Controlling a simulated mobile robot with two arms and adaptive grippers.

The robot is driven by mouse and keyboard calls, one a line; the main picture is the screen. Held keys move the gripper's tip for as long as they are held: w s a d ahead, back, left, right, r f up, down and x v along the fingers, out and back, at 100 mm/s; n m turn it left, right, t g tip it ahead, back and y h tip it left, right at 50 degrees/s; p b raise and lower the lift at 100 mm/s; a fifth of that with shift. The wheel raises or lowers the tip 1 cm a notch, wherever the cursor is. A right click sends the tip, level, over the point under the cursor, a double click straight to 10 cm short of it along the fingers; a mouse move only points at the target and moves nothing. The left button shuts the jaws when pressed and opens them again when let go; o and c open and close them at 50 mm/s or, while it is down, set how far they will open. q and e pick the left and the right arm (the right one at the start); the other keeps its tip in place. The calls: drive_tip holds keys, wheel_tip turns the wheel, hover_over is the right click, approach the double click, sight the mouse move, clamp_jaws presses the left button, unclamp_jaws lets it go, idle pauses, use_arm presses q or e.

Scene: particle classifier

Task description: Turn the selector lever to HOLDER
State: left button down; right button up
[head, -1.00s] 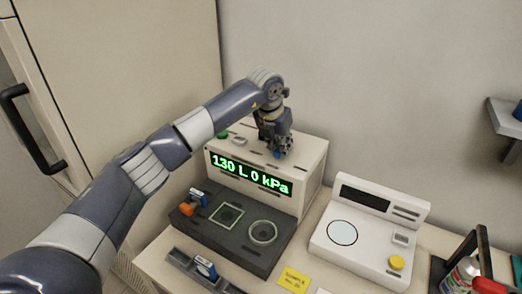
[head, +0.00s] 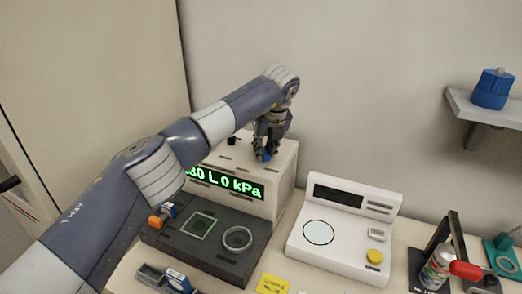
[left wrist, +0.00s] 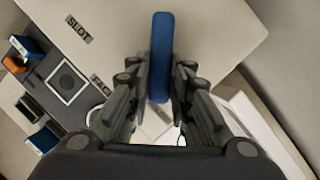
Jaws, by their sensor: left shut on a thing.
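The blue selector lever (left wrist: 161,58) is a long bar on top of the cream box (head: 288,180) with the green display. My left gripper (head: 266,152) is over the right part of the box top, shut on the lever. In the left wrist view its two fingers (left wrist: 160,85) press on both sides of the bar. The SLOT label (left wrist: 78,30) is at the lever's left. Another label (left wrist: 102,86) is partly hidden by a finger, so I cannot read it. My right gripper is not in view.
The dark plate (head: 205,257) in front of the box carries a square frame (head: 197,225) and a ring (head: 238,238). A white device (head: 345,246) stands to the right. A spray can (head: 437,267) is further right. A wall shelf (head: 490,110) holds a blue object (head: 493,88).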

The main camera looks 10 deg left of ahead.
use_arm(q)
drive_tip(key=shift+w+d+r+n, duration=0.1)
drive_tip(key=shift+w+r+n, duration=0.1)
drive_tip(key=shift+n, duration=0.1)
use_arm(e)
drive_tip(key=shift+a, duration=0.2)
use_arm(q)
drive_tip(key=c, duration=1.4)
unclamp_jaws()
drive_tip(key=shift+c, duration=0.2)
drive_tip(key=shift+f, duration=0.1)
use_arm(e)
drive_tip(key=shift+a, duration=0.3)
use_arm(q)
drive_tip(key=shift+s+d+r, duration=0.1)
drive_tip(key=shift+r, duration=0.15)
drive_tip(key=v, duration=1.1)
drive_tip(key=shift+d+r, duration=0.15)
drive_tip(key=shift+r, duration=0.05)
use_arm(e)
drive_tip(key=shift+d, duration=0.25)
